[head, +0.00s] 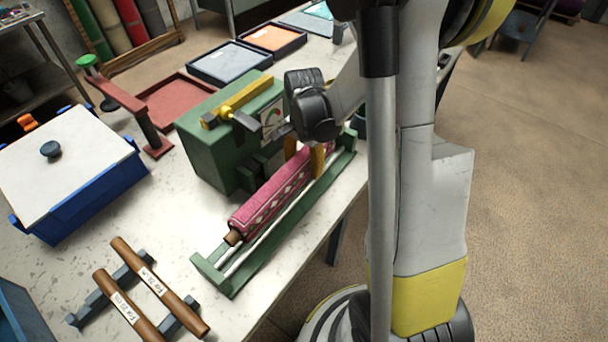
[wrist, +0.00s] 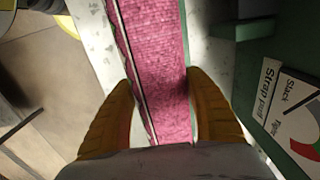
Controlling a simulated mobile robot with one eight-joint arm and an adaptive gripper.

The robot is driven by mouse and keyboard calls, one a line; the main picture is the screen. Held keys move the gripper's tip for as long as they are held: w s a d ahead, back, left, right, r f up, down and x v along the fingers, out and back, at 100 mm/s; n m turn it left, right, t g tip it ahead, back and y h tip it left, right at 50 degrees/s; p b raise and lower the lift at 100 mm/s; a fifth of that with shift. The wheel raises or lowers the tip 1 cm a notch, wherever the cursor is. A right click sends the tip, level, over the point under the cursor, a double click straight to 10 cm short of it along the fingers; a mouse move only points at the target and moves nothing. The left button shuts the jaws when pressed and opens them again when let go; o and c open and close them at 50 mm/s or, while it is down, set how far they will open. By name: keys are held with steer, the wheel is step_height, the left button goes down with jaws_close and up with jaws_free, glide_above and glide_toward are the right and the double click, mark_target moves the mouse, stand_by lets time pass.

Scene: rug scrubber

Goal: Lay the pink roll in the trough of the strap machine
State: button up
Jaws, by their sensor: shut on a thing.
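The pink roll (head: 270,203), patterned with pale diamonds, has a brown core end showing at its near end. My gripper (head: 305,160) has its yellow fingers on either side of the roll near its far end, shut on it. In the wrist view, the roll (wrist: 155,50) runs lengthwise between the fingers (wrist: 160,90). The strap machine (head: 205,135) is a green box with a yellow bar on top; its green trough (head: 222,280) runs along its front. The roll lies lengthwise over the trough, alongside a pale rod. I cannot tell whether it touches the trough bottom.
Two brown labelled rods (head: 160,287) rest on a grey rack at the table's near edge. A blue box with a white lid (head: 60,150) stands at left. A red tray (head: 180,98) and a blue-grey tray (head: 230,62) lie behind the machine. Floor is open at right.

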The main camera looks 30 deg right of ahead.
steer(key=shift+f+b, duration=0.6)
steer(key=shift+f, duration=1.15)
steer(key=shift+f, duration=0.15)
steer(key=o, duration=1.4)
